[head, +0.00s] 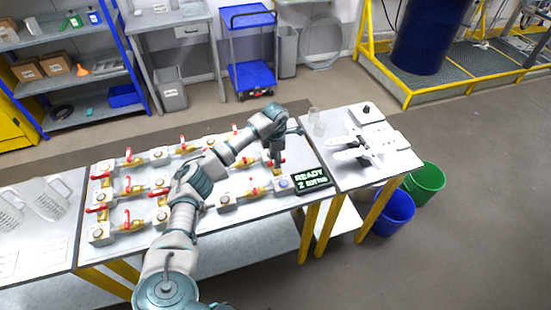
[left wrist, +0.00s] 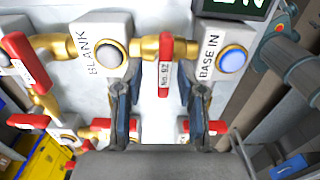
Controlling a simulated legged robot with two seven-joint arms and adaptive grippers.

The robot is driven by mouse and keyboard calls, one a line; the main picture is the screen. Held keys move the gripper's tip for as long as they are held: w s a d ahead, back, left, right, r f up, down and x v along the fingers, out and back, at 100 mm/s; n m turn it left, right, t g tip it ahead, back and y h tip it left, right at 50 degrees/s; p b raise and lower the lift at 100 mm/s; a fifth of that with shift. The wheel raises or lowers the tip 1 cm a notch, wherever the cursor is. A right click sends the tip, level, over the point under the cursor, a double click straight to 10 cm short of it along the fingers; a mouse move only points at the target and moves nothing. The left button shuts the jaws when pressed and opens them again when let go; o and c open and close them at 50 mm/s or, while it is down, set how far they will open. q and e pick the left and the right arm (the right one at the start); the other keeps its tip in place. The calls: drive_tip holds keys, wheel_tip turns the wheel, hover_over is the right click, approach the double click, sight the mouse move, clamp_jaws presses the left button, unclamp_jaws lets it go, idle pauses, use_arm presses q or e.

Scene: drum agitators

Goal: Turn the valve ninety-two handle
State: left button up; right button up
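The valve ninety-two handle (left wrist: 164,66) is a red lever with a white "No. 92" label, mounted on a brass valve. In the left wrist view it stands between a block marked "BLANK" (left wrist: 92,57) and a block marked "BASE IN" with a blue button (left wrist: 232,60). My left gripper (left wrist: 160,88) is open, one finger on each side of the handle, with a gap on both sides. My right gripper is not in view.
A display reading "READY 2 turns" (head: 311,181) stands right of the valve. Several other red-handled valves fill the table (head: 255,214) to the left. A side table (head: 345,178) holds a white device and a clear vessel. Blue (head: 394,213) and green (head: 427,181) buckets stand on the floor.

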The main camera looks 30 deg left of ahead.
use_arm(q)
drive_tip(key=shift+d, duration=0.15)
drive_tip(key=shift+d, duration=0.15)
clamp_jaws()
drive_tip(key=shift+r+n, duration=0.1)
drive_tip(key=shift+n, duration=0.2)
drive_tip(key=n+p, duration=0.2)
drive_tip(key=n, duration=0.1)
drive_tip(key=shift+n, duration=0.4)
drive_tip(key=n+p, duration=0.1)
drive_tip(key=n, duration=0.3)
drive_tip(key=shift+p, duration=0.3)
drive_tip(key=n+p, duration=0.1)
drive_tip(key=n, duration=0.4)
drive_tip(key=shift+p, duration=0.4)
drive_tip(key=shift+n+p, duration=0.8)
drive_tip(key=shift+n, duration=1.4)
